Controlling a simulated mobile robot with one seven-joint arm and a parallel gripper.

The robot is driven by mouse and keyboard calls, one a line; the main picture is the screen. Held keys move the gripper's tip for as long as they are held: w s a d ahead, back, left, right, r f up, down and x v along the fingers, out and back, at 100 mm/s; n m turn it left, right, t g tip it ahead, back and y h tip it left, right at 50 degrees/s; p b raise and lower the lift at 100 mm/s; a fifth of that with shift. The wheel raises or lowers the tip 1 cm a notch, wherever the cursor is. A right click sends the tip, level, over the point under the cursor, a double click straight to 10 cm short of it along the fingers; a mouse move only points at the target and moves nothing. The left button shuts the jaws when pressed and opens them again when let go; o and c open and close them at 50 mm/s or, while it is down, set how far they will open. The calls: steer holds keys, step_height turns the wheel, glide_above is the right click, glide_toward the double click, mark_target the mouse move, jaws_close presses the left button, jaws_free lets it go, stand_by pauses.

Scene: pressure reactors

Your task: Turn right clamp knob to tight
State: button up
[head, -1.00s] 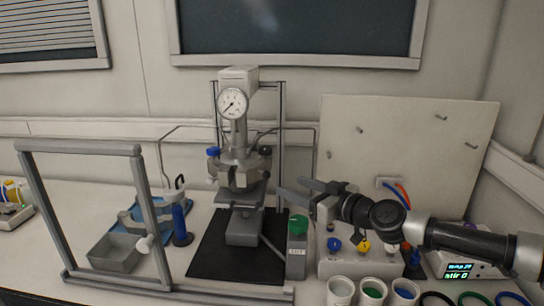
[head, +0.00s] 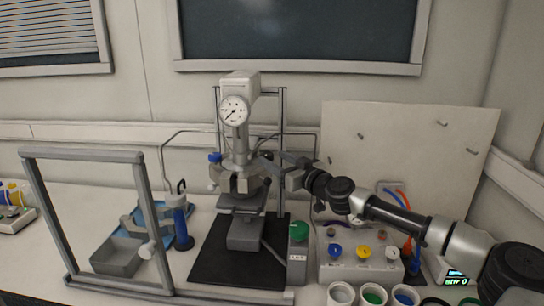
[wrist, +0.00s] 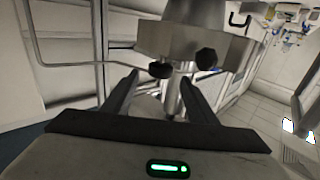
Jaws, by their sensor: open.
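The pressure reactor (head: 236,178) stands upright in the middle of the bench, with a round dial gauge (head: 234,111) above its clamp. My gripper (head: 264,166) is at the right side of the clamp, pointing left, its fingers open. In the wrist view a dark clamp knob (wrist: 159,70) lies between or just beyond the open fingertips (wrist: 160,78); I cannot tell whether they touch it. A second dark knob (wrist: 206,58) sits on the clamp ring (wrist: 180,42), right of the fingers. In the head view my gripper partly hides the clamp's right side.
A green-topped post (head: 299,233) stands below my arm. A box with coloured knobs (head: 345,268) and several cups (head: 373,294) are at the right front. A pegboard (head: 400,145) stands behind.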

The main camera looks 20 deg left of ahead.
steer(key=shift+x, duration=1.1)
steer(key=c, duration=1.1)
